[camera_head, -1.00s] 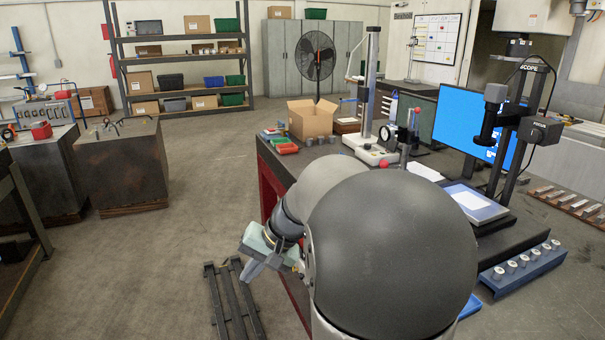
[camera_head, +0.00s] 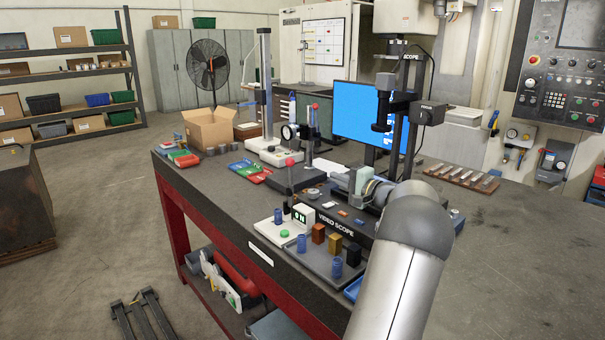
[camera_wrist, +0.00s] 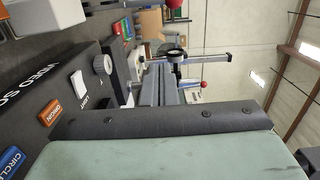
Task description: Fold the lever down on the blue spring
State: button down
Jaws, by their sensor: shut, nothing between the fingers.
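The lever (camera_head: 290,185) is a dark rod standing upright with a red ball at its top, in the head view. It belongs to a small white-based tester (camera_head: 262,228) with a display that appears to read 0 N. A blue spring (camera_head: 278,216) stands upright on this base, left of the lever. My gripper (camera_head: 342,182) is right of the lever, apart from it, above the scope base. Its fingers (camera_wrist: 155,85) look closed and empty in the wrist view. A red ball (camera_wrist: 172,4) is cut off at the wrist view's top edge; I cannot tell for certain which one it is.
A rack plate (camera_head: 310,262) before the tester holds blue, brown, gold and black pieces. The video scope base (camera_head: 340,222) lies under my arm. A gauge stand (camera_head: 312,140), an open carton (camera_head: 210,130) and trays (camera_head: 250,171) stand behind. Clear bench top lies at right.

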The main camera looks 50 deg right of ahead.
aim_at(290, 183)
jog(key=shift+w, duration=0.1)
jog(key=w+a+p, duration=0.2)
jog(key=w+p, duration=0.2)
jog(key=w, duration=0.7)
jog(key=shift+w+a, duration=0.2)
jog(key=shift+a, duration=0.05)
jog(key=shift+s+f+b, duration=0.1)
jog(key=shift+f+b, duration=0.1)
jog(key=shift+b, duration=0.2)
